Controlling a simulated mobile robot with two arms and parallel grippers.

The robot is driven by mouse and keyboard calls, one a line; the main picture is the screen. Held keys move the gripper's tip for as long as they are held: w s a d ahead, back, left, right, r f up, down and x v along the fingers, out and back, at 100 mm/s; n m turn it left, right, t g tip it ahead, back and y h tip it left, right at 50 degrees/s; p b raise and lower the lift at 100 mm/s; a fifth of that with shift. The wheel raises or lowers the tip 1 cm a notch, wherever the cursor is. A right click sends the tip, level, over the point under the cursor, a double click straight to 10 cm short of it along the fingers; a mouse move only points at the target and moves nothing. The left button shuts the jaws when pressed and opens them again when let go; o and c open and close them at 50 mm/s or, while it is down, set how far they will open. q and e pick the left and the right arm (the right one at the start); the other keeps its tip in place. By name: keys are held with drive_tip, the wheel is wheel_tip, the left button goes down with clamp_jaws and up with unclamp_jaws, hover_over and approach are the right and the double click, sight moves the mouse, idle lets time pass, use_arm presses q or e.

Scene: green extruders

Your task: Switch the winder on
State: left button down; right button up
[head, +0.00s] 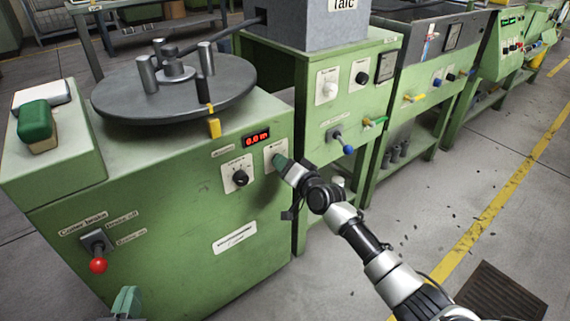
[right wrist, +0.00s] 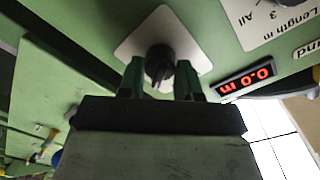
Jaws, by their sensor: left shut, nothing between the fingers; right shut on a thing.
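The winder (head: 180,220) is a green cabinet with a grey turntable (head: 225,88) on top and a lit red display (head: 256,139) reading 0.0 m. My right gripper (head: 279,162) is at the switch plate right of the length knob (head: 240,178). In the right wrist view, the green fingers of my right gripper (right wrist: 160,80) are shut on a black rotary switch (right wrist: 159,62) on a pale plate. In the head view the gripper hides this switch. My left gripper (head: 127,303) is shut and empty, low at the bottom edge in front of the winder.
Other green machines (head: 345,100) stand behind to the right.

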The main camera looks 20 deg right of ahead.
use_arm(q)
drive_tip(key=shift+f, duration=0.15)
idle(0.4)
use_arm(e)
drive_tip(key=o, duration=0.9)
use_arm(q)
drive_tip(key=s+a+f+g+y+p, duration=0.2)
drive_tip(key=s+a+f+g+p, duration=0.1)
drive_tip(key=s+f+g, duration=0.3)
drive_tip(key=shift+s+a+f+g+y, duration=0.2)
drive_tip(key=shift+s+f+g+y, duration=0.2)
drive_tip(key=shift+f+g, duration=1)
use_arm(e)
drive_tip(key=shift+v, duration=5.4)
use_arm(q)
drive_tip(key=shift+r, duration=0.25)
